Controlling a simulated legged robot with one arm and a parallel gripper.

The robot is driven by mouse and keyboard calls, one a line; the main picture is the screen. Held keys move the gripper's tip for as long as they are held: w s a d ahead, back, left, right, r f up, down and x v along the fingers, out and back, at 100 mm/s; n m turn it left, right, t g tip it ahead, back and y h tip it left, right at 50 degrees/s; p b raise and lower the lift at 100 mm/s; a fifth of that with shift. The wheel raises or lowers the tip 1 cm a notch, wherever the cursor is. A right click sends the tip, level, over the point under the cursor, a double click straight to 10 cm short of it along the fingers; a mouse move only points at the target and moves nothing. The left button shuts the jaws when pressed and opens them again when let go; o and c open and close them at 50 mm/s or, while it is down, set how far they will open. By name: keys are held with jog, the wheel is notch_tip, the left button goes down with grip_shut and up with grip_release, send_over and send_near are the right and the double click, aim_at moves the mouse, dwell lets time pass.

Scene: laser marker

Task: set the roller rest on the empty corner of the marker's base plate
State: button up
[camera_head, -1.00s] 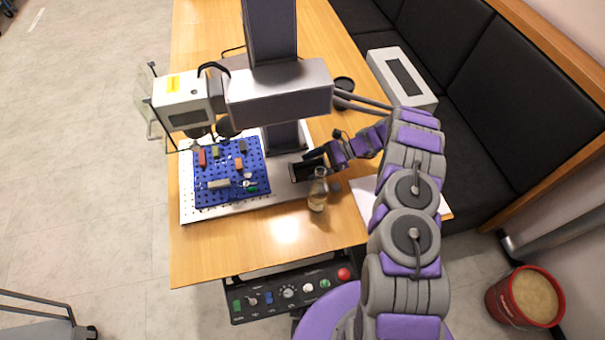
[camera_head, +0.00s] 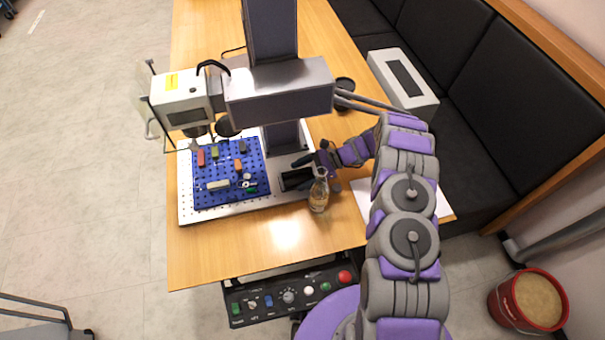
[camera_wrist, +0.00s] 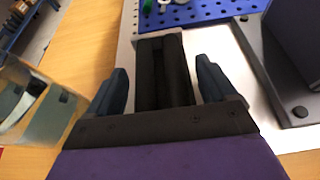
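The roller rest, a black block with a grooved top (camera_head: 297,179), lies at the front right corner of the marker's white base plate (camera_head: 240,207). It appears to rest on the plate, but its underside is hidden. In the wrist view the roller rest (camera_wrist: 163,70) lies between my two blue-grey fingers, with a gap on each side. My gripper (camera_head: 318,165) is open, just right of the block; it also shows in the wrist view (camera_wrist: 162,66).
A glass bottle (camera_head: 319,192) stands close in front of my gripper. The blue pegboard (camera_head: 205,197) with several small parts covers the plate's left side. The marker's column (camera_head: 284,135) rises behind the block. A white paper (camera_head: 362,192) lies to the right.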

jog(key=shift+o, duration=1.2)
jog(key=p+v, duration=0.2)
jog(key=v, duration=1)
